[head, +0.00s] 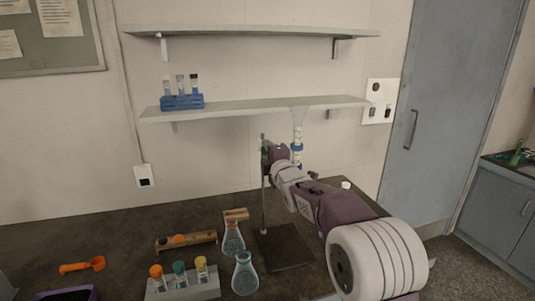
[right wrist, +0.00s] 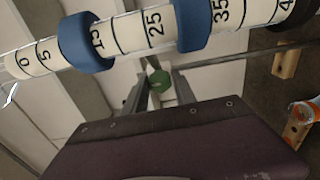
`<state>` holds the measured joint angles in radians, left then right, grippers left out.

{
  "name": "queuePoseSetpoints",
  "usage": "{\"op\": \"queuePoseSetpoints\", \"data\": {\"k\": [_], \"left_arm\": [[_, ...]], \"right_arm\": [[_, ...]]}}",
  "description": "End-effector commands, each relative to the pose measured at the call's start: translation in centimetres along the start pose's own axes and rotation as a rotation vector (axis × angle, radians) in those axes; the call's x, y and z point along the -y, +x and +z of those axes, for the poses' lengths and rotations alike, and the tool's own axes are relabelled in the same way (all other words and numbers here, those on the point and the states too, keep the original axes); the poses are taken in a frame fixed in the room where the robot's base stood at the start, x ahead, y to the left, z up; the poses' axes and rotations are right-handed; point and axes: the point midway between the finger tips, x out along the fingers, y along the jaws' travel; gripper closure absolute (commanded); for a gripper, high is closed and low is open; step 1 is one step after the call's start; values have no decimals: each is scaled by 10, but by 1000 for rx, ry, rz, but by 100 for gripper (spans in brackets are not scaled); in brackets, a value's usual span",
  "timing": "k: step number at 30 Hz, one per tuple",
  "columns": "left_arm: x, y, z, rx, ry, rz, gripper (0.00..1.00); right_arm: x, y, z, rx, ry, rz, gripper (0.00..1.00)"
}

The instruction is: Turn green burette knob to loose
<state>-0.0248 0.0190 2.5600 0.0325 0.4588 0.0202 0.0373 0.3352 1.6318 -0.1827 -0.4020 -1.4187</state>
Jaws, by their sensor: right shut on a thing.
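The burette (head: 298,135) stands upright on the right of the stand rod (head: 264,205), with blue bands around it. In the right wrist view the burette (right wrist: 135,32) crosses the top, showing its printed scale and blue clamp rings. The green knob (right wrist: 159,81) lies between the fingers of my right gripper (right wrist: 158,88), which is shut on it. In the head view my right gripper (head: 267,150) is at the stand rod, and the knob is mostly hidden there. My left gripper is not in view.
A dark stand base (head: 286,248) sits on the bench. Flasks (head: 244,275) stand to its left, beside a rack with capped tubes (head: 182,286). An orange scoop (head: 82,266) lies at the left. A shelf (head: 250,106) runs behind the burette's top.

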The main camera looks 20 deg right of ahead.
Motion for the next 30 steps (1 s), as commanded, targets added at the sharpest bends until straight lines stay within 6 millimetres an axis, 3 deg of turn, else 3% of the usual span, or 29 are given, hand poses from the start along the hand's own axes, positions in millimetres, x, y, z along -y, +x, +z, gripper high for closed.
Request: {"op": "queuePoseSetpoints", "data": {"k": [3, 4, 6, 17, 30], "left_arm": [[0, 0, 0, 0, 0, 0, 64], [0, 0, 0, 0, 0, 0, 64], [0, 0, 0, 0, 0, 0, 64], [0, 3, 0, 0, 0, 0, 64], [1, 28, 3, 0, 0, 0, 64]], "right_arm": [[1, 0, 0, 0, -1, -2, 100], [1, 0, 0, 0, -1, -2, 62], [1, 0, 0, 0, 0, -1, 47], [1, -5, 0, 0, 1, 1, 47], [2, -84, 0, 1, 1, 1, 47]]}}
